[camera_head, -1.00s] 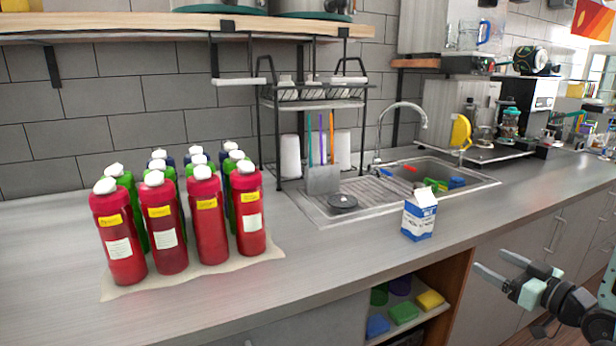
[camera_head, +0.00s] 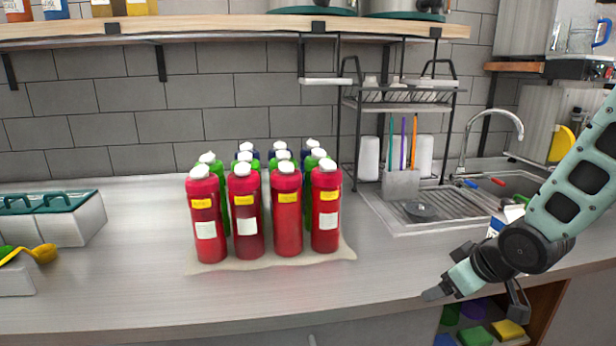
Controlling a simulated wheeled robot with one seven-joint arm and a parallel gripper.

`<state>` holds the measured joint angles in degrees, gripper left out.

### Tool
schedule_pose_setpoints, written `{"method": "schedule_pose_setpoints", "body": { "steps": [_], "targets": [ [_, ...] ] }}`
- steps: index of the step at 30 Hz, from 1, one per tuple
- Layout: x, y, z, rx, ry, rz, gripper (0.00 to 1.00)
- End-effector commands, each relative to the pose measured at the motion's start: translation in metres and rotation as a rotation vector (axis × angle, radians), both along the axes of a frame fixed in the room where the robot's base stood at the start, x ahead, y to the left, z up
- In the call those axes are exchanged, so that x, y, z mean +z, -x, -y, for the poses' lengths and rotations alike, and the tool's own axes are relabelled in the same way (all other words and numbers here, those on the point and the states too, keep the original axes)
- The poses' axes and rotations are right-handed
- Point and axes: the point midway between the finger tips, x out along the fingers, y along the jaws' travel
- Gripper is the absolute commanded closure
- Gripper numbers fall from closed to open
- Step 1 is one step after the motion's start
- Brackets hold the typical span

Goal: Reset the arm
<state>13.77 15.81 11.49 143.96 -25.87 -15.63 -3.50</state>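My gripper (camera_head: 437,292) hangs at the right, in front of the counter's front edge and above the open shelf. My pale green and black arm reaches down to it from the right edge of the picture. The fingers are seen nearly edge-on, so their spacing is unclear. I see nothing held in it. A blue and white carton (camera_head: 495,227) on the counter is mostly hidden behind my arm.
Red bottles (camera_head: 287,215), with green and dark blue ones behind, stand on a beige mat (camera_head: 340,252). A white container (camera_head: 85,222) stands at left. A dish rack (camera_head: 400,108) and sink (camera_head: 500,178) are at right. The counter between mat and container is clear.

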Motion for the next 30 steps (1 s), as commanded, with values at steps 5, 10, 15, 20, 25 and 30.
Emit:
{"method": "schedule_pose_setpoints", "body": {
  "steps": [5,10,15,20,25,30],
  "targets": [
    [0.021,0.070,-0.093,0.078,0.056,-0.213,0.19],
    [0.038,0.160,-0.148,0.147,0.105,-0.418,0.19],
    [0.050,0.222,-0.169,0.198,0.142,-0.547,0.19],
    [0.053,0.241,-0.172,0.211,0.155,-0.589,0.19],
    [0.053,0.241,-0.172,0.210,0.155,-0.591,0.22],
    [0.053,0.240,-0.172,0.210,0.155,-0.590,0.64]
  ]
}}
